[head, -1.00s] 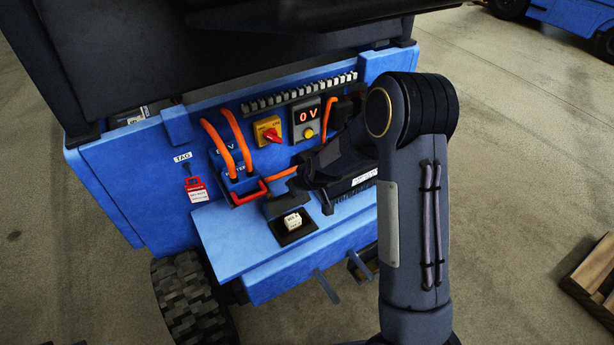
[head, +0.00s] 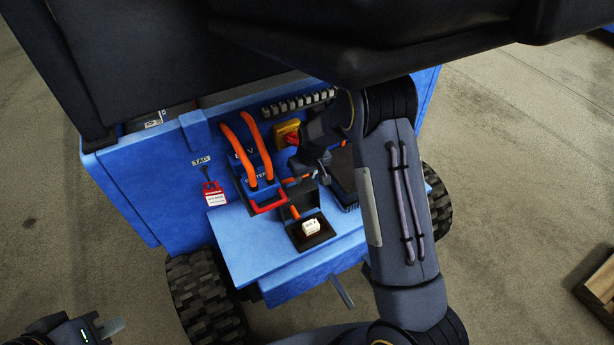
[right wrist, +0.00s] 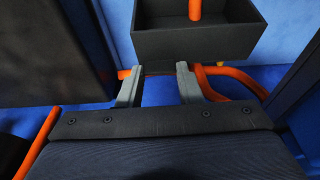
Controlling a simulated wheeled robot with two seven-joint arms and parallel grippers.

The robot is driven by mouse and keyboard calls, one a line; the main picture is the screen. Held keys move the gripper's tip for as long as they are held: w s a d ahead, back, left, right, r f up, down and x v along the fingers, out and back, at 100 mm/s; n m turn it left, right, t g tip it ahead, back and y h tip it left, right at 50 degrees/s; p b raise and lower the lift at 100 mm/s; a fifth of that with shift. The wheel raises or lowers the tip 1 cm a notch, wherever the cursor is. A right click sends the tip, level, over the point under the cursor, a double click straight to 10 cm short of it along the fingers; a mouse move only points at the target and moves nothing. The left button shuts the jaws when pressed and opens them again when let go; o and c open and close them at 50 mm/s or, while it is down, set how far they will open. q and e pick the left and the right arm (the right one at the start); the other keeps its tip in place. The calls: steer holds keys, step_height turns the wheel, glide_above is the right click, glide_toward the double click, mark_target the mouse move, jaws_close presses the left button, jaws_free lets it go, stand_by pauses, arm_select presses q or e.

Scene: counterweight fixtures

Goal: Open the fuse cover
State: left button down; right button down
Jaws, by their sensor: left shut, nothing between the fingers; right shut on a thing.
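The fuse cover looks to be the dark flap (head: 300,196) with an orange tab (head: 295,212), standing raised behind a black tray (head: 318,241) that holds a white block (head: 311,227). In the right wrist view, a dark hollow box (right wrist: 200,45) with an orange post shows just past my fingertips, likely this cover. My right gripper (right wrist: 160,72) is shut on its near edge, as far as I can tell; the contact itself is hard to see. In the head view my right gripper (head: 322,172) is partly hidden by its own arm. My left gripper (head: 112,327) is shut and empty, low at the left.
A red handle (head: 268,206), orange cables (head: 240,150) and a yellow switch (head: 286,132) sit close by on the blue panel. A dark slab (head: 343,178) stands right of my right gripper. A red tag (head: 213,193) hangs left. The blue shelf (head: 265,255) is clear in front.

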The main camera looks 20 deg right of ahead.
steer(key=shift+w+r, duration=0.3)
steer(key=shift+w, duration=0.15)
steer(key=c, duration=1.3)
jaws_free()
steer(key=shift+o, duration=1.2)
steer(key=shift+a+f, duration=0.1)
steer(key=shift+o, duration=0.3)
steer(key=shift+s, duration=0.1)
steer(key=shift+f, duration=0.1)
steer(key=v, duration=0.8)
steer(key=shift+s+f, duration=0.1)
steer(key=shift+f, duration=0.05)
